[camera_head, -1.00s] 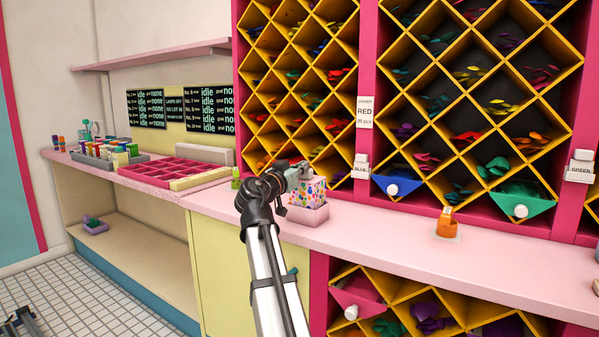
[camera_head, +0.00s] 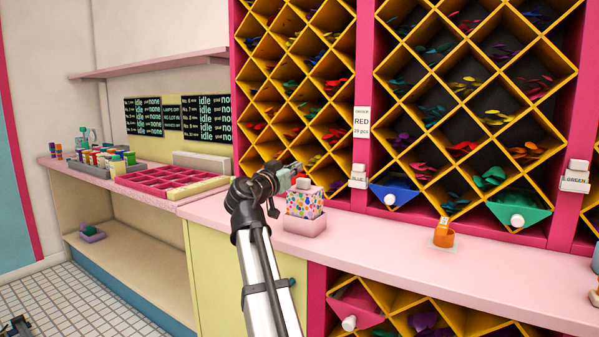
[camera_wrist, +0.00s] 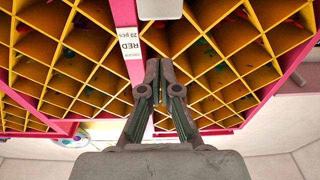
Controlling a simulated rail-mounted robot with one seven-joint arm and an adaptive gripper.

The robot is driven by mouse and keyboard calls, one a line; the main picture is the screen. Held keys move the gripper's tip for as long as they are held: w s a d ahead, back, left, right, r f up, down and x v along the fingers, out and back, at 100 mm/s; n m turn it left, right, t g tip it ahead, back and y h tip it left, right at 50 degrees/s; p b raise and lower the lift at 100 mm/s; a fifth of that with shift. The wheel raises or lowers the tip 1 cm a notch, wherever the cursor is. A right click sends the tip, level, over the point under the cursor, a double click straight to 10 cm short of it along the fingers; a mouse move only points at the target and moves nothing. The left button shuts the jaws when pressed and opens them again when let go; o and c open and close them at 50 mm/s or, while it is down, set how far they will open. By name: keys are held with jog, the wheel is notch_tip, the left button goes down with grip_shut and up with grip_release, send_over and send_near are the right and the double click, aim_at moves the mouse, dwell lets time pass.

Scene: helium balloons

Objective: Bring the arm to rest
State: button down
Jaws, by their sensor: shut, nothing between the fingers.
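My gripper (camera_head: 294,168) is at the end of my raised arm, above the pink counter (camera_head: 400,246) and in front of the diamond-celled shelves. In the head view it shows small, beside and partly above the polka-dotted box. In the wrist view its two fingers (camera_wrist: 160,64) meet at the tips with nothing between them. The shelves (camera_wrist: 215,60) fill most of the wrist view beyond the fingers, with a RED label (camera_wrist: 130,45) left of the fingertips.
The polka-dotted box (camera_head: 305,201) stands in a pink tray (camera_head: 305,225) on the counter near my gripper. An orange holder (camera_head: 443,234) stands farther right. A pink divided tray (camera_head: 165,180) and several bottles are at the left. The counter between box and orange holder is clear.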

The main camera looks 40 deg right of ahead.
jog(key=s+a+f, duration=0.2)
jog(key=a, duration=0.5)
jog(key=shift+f, duration=0.4)
